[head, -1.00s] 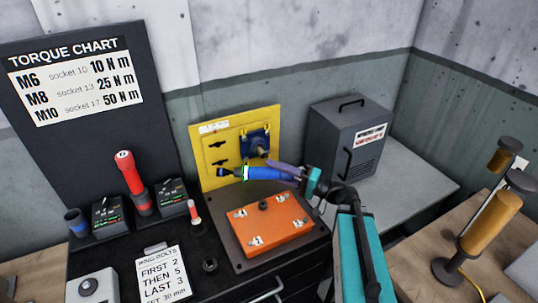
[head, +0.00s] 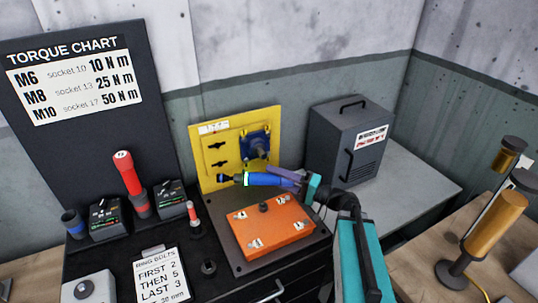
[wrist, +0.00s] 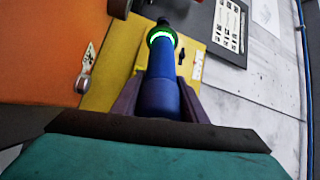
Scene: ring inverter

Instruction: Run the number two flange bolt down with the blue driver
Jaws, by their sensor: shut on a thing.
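My gripper (head: 287,180) is shut on the blue driver (head: 261,180), around its rear body. The driver lies nearly level in the head view, its black nose pointing left, in front of the lower part of the yellow panel (head: 212,130). In the wrist view the driver (wrist: 162,80) sits between both fingers and carries a lit green ring near its nose. A blue flange (head: 247,149) with a grey centre is on the panel, above and behind the driver. The nose is apart from the flange. Single flange bolts and their numbers are too small to tell.
An orange case (head: 268,226) with latches lies just below the driver. A grey cabinet (head: 338,135) stands right of the panel. A red tool (head: 127,172), chargers and a bolt-order card (head: 160,275) are to the left. Orange cylinders (head: 494,222) stand at far right.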

